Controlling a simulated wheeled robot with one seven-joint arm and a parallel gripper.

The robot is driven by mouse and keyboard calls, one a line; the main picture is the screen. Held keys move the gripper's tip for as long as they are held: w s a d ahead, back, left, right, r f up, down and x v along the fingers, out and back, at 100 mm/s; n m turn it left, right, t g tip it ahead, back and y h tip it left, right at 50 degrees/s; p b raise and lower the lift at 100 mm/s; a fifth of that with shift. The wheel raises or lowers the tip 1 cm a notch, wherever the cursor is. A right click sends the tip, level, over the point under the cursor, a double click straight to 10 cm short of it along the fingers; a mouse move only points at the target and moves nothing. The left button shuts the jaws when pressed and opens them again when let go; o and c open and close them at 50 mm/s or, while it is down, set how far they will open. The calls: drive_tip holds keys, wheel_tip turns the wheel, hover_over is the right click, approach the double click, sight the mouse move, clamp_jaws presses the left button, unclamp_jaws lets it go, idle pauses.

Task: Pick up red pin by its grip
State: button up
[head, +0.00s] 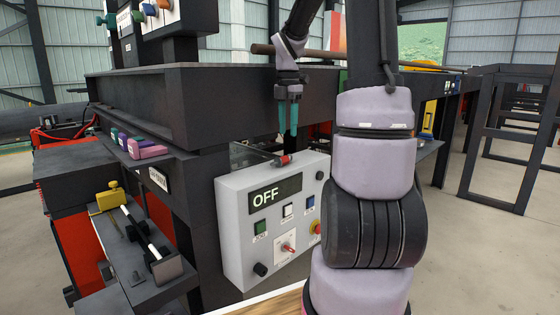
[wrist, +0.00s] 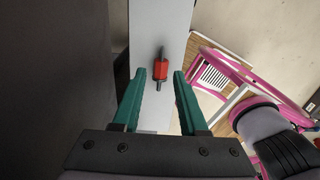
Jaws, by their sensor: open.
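The red pin (head: 285,160) lies on the top face of the grey control box in the head view. In the wrist view the red pin (wrist: 160,70) shows a red grip with a thin dark shaft sticking out at both ends. My gripper (head: 288,134) points down above it, with a small gap between the fingertips and the pin in the head view. In the wrist view the teal fingers of my gripper (wrist: 159,75) are apart, and the red grip appears between their tips. Nothing is held.
The grey control box (head: 236,232) has an OFF display and several buttons. A dark machine frame (head: 190,110) rises close behind and left of my gripper. A side shelf (head: 150,296) carries a yellow part (head: 110,197).

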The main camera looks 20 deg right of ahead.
sight(282, 161)
drive_tip(key=f, duration=0.8)
drive_tip(key=shift+s+d, duration=0.15)
drive_tip(key=shift+d, duration=0.05)
clamp_jaws()
